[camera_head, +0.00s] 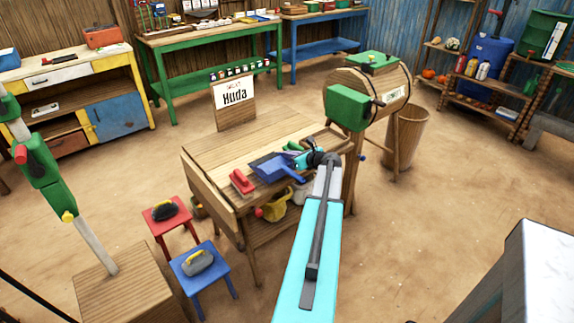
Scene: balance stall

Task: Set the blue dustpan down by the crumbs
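The blue dustpan (272,167) is on or just above the wooden table (225,150), near its middle; I cannot tell whether it touches the top. Its handle points right, toward my arm. My gripper (297,154) is small and partly hidden at the end of my cyan arm, beside the dustpan's right side. I cannot tell whether its fingers are open or hold the dustpan. A red brush-like object (242,182) lies left of the dustpan on the table. I cannot make out any crumbs at this size.
A "Huda" sign (234,104) stands at the table's back. A wooden drum (372,90) with green boxes stands at its right. A red stool (160,216) and a blue stool (205,284), each bearing an object, stand front left. Open floor lies right of the table.

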